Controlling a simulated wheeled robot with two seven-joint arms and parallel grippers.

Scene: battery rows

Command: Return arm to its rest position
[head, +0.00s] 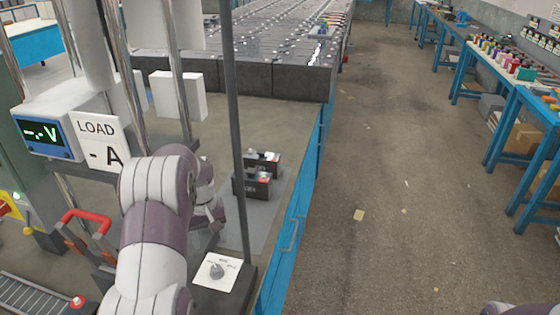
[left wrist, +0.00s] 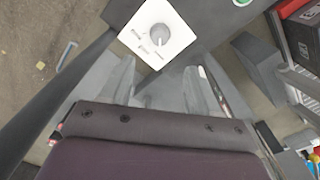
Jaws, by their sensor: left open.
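My left arm (head: 155,215) comes in from the lower left in the head view, bent over the workbench (head: 290,130). My left gripper (head: 212,210) is partly hidden behind the forearm, low over the bench beside the dark post. In the left wrist view its two fingers (left wrist: 160,88) stand apart with nothing seen between them. A white plate with a round knob (head: 217,271) sits near the bench's front edge; it also shows just beyond the fingers in the left wrist view (left wrist: 157,36). The right gripper is out of sight.
Two black batteries (head: 252,184) stand right of the gripper. A thin dark post (head: 240,120) rises close to it. A LOAD meter (head: 97,142) and a red-handled switch (head: 85,218) are at left.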

